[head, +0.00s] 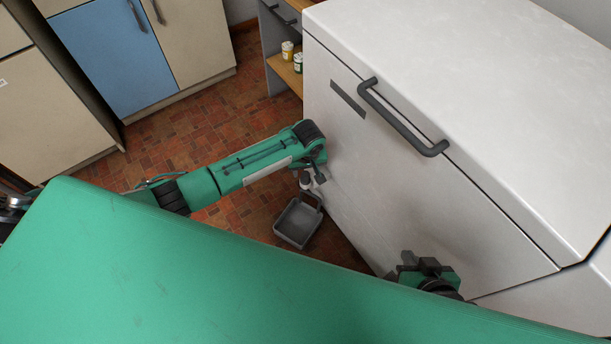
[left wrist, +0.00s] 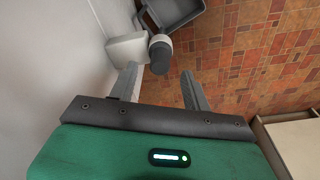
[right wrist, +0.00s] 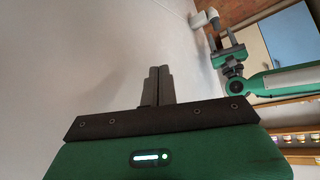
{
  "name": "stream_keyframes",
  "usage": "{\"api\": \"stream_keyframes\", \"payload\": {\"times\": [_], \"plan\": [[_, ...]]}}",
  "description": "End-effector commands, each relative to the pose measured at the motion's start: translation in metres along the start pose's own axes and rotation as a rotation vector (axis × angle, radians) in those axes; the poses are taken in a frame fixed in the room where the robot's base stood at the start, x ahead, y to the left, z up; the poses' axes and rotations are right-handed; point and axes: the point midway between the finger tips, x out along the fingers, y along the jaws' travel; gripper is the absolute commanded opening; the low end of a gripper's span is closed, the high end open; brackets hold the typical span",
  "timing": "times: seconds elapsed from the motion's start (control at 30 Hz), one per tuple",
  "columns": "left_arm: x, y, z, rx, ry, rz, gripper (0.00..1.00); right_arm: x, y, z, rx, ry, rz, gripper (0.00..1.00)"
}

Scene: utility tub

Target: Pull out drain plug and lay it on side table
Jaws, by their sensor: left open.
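A grey cylindrical drain plug (left wrist: 160,55) sits at the end of a white spout (left wrist: 125,48) low on the side of the white tub (head: 420,190). The spout also shows in the right wrist view (right wrist: 200,20). My left gripper (left wrist: 160,72) is open and empty, its fingertips on either side of the plug's near end in the picture; I cannot tell whether they touch it. In the head view my left gripper (head: 312,172) hangs by the tub wall. My right gripper (right wrist: 159,70) is shut and empty near the tub wall. I cannot identify the side table for sure.
A grey tray (head: 298,222) lies on the tiled floor below the spout. A shelf unit with cans (head: 298,62) stands behind the tub. A black handle (head: 400,118) sticks out from the tub's front. A beige-topped surface (left wrist: 300,145) shows at the left wrist view's lower right.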

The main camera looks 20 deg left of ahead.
Motion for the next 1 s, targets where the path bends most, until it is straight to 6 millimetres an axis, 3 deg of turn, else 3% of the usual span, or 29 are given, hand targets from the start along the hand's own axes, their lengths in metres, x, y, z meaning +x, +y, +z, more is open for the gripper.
{"api": "stream_keyframes", "payload": {"times": [0.1,0.3,0.77,1.0], "plan": [[0.019,0.000,0.000,0.000,0.000,-0.001,0.49,0.008,-0.009,-0.002,-0.001,0.065,-0.023,0.00],[0.037,0.000,0.000,0.001,0.000,0.000,0.49,0.013,-0.019,-0.008,0.002,0.150,-0.049,0.00],[0.043,0.000,0.000,0.001,0.000,0.000,0.49,0.014,-0.024,-0.011,0.004,0.188,-0.060,0.00],[0.043,0.000,0.000,0.001,0.000,0.000,0.04,0.014,-0.024,-0.011,0.004,0.187,-0.060,0.00]]}}
